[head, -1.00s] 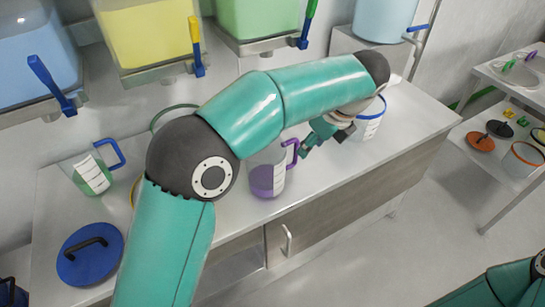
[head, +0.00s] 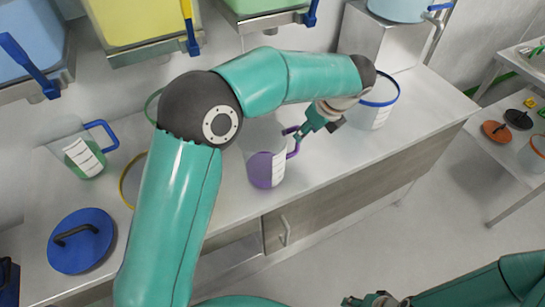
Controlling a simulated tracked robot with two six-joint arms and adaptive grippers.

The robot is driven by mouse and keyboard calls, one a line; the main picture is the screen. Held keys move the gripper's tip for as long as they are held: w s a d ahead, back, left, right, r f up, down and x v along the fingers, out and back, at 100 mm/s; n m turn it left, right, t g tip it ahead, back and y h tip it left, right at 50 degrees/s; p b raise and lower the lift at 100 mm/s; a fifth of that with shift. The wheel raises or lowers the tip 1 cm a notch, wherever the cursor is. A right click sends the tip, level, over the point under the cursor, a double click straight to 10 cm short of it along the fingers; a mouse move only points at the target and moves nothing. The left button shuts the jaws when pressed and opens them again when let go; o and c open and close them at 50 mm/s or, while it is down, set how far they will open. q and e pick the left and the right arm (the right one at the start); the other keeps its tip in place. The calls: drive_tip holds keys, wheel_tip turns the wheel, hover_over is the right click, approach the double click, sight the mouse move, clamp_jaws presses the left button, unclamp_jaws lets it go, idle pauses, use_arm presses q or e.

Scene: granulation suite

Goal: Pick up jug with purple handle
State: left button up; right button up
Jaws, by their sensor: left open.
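The jug with the purple handle (head: 266,168) stands upright on the counter, clear-walled with purple contents and a white label. Its purple handle (head: 296,150) points right. My left gripper (head: 302,134) is open at the upper right of this handle, its fingertips overlapping the handle's top in the picture. Whether the handle is between the fingers or touched by them I cannot tell.
A jug with a blue handle (head: 82,155) and a blue lid (head: 80,241) are on the left of the counter. A blue-rimmed white container (head: 373,108) stands right of my left gripper. Coloured bins (head: 140,22) hang above. The counter's front right is clear.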

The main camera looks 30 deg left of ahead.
sight(297, 150)
use_arm(q)
drive_tip(key=x, duration=0.5)
drive_tip(key=shift+s+a+f, duration=0.1)
drive_tip(key=shift+s+a, duration=0.15)
drive_tip(key=shift+s, duration=0.1)
drive_tip(key=shift+w+a+f, duration=0.1)
drive_tip(key=shift+w+f, duration=0.05)
drive_tip(key=shift+f, duration=0.3)
clamp_jaws()
drive_tip(key=shift+r, duration=0.1)
